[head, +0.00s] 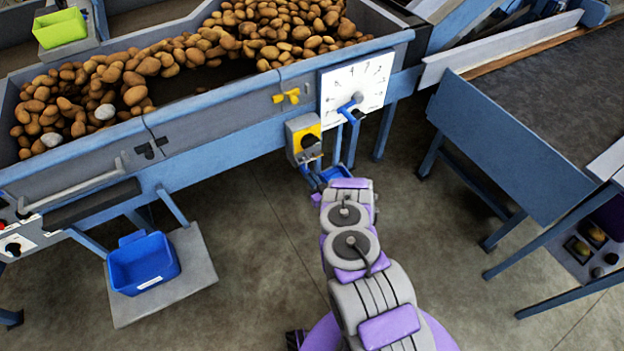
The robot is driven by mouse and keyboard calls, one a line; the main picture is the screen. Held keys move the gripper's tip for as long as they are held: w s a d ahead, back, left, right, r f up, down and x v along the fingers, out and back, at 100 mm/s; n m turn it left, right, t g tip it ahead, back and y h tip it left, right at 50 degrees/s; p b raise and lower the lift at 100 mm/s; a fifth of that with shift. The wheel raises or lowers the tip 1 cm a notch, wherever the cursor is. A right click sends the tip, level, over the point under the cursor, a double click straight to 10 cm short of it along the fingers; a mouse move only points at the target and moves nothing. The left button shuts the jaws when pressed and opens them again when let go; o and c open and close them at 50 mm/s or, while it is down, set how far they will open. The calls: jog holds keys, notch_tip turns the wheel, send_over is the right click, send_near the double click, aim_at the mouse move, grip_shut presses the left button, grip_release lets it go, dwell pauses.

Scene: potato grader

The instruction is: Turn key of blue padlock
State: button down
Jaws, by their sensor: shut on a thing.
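My arm reaches forward from the bottom of the head view to the front of the blue-framed potato table. My gripper (312,176) is at its end, just below a grey and yellow switch box with a black knob (309,141). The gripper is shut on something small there. The fingers and what they hold are too small and partly covered to make out. A blue piece (336,172) shows beside the gripper, but I cannot tell whether it is the padlock or part of the frame. I cannot make out the key.
A blue bin (143,262) stands at lower left. A blue side table (510,150) stands right. Open floor lies between.

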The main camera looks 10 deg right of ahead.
jog(key=shift+a+n+p, duration=0.1)
jog(key=shift+n+p, duration=0.2)
jog(key=shift+s+a+f+n+b, duration=0.1)
jog(key=shift+a+f+n+b, duration=0.1)
jog(key=shift+n, duration=2.65)
jog(key=shift+s+a+f+n+b, duration=0.1)
jog(key=shift+a+f+n+b, duration=0.1)
jog(key=shift+n, duration=2.7)
jog(key=shift+a+f+n+b, duration=0.1)
jog(key=shift+f+n+b, duration=0.1)
jog(key=shift+n, duration=2.65)
jog(key=c, duration=1.2)
grip_release()
